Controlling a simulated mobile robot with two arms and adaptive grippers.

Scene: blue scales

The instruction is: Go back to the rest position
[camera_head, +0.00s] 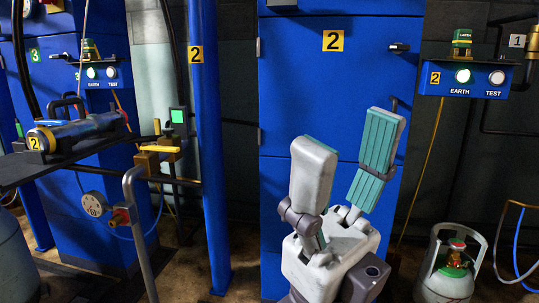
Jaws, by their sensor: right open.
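My right gripper (345,160) stands upright in front of the blue cabinet (333,85) marked 2. Its two fingers, with green ribbed pads, are spread apart with nothing between them. The gripper covers the lower part of the cabinet. My left gripper is not in view.
A blue pillar (208,150) stands left of the cabinet. A cylinder tool (85,130) marked 2 lies on a dark shelf (60,158) at left. An EARTH/TEST box (468,79) hangs at right, above a small gas bottle (447,284) on the floor. A gauge (94,203) sits lower left.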

